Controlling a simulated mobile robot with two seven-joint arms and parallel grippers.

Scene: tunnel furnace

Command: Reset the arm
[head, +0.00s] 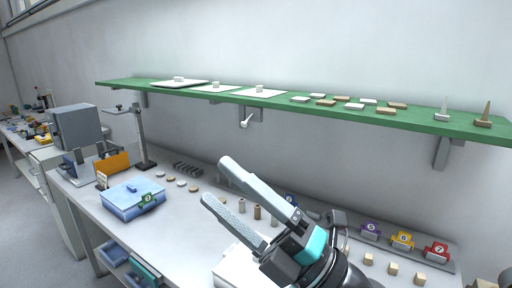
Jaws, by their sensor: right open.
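My right gripper (222,181) reaches in from the lower right of the head view, above the white workbench (113,222). Its two long grey fingers point up and to the left and stand apart. There is nothing between them. Its wrist has a teal band and a dark body. My left gripper is not in the head view.
A green wall shelf (290,101) with plates, small blocks and two cones runs above the bench. A blue box (132,199) stands at left on the bench, near a grey cabinet (75,127). Numbered coloured bins, including a red one (436,251), and small blocks lie at right.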

